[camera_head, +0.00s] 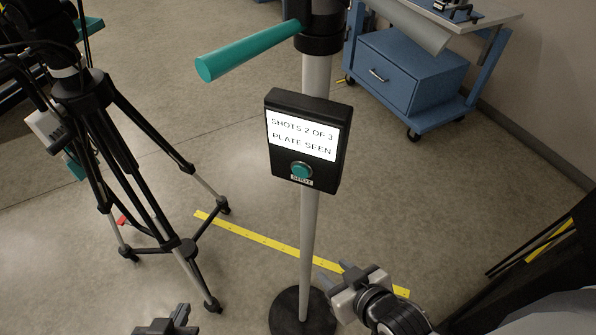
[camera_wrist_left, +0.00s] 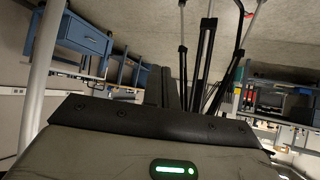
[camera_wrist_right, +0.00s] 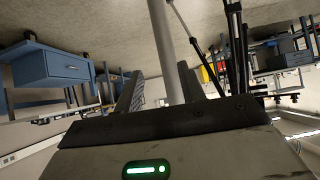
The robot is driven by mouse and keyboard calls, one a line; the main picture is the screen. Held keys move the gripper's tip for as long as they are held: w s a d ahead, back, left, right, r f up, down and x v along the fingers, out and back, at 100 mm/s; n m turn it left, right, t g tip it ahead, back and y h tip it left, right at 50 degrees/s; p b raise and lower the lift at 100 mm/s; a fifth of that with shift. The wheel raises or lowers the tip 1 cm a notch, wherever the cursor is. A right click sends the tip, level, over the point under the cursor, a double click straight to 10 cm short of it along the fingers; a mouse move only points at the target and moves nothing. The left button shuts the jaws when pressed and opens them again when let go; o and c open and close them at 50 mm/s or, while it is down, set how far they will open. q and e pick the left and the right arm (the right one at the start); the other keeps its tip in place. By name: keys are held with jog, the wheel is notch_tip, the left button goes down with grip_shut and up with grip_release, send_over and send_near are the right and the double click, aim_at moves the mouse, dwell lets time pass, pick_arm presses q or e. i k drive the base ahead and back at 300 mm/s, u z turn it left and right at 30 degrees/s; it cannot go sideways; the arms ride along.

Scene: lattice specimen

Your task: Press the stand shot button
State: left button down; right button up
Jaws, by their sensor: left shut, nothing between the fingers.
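The stand's black control box (camera_head: 309,142) is on a grey pole in the middle of the head view. Its screen (camera_head: 302,136) reads "SHOTS 2 OF 3" and "PLATE SEEN". The round teal shot button (camera_head: 301,170) sits below the screen, over a small label, with nothing touching it. My right gripper (camera_head: 336,278) is low beside the pole, below the box and apart from the button. Its fingers (camera_wrist_right: 160,90) are spread and empty in the right wrist view. My left gripper (camera_head: 176,318) is at the bottom edge; its fingers (camera_wrist_left: 170,88) are together, holding nothing.
The pole (camera_head: 309,225) stands on a round black base (camera_head: 288,312). A teal handle (camera_head: 245,49) sticks out left above the box. A black tripod (camera_head: 150,170) stands at left. A blue drawer cart (camera_head: 408,75) is behind right. Yellow tape (camera_head: 250,236) crosses the floor.

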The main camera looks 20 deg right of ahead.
aim_at(300, 170)
jog(key=k, duration=0.65)
jog(key=z, duration=0.7)
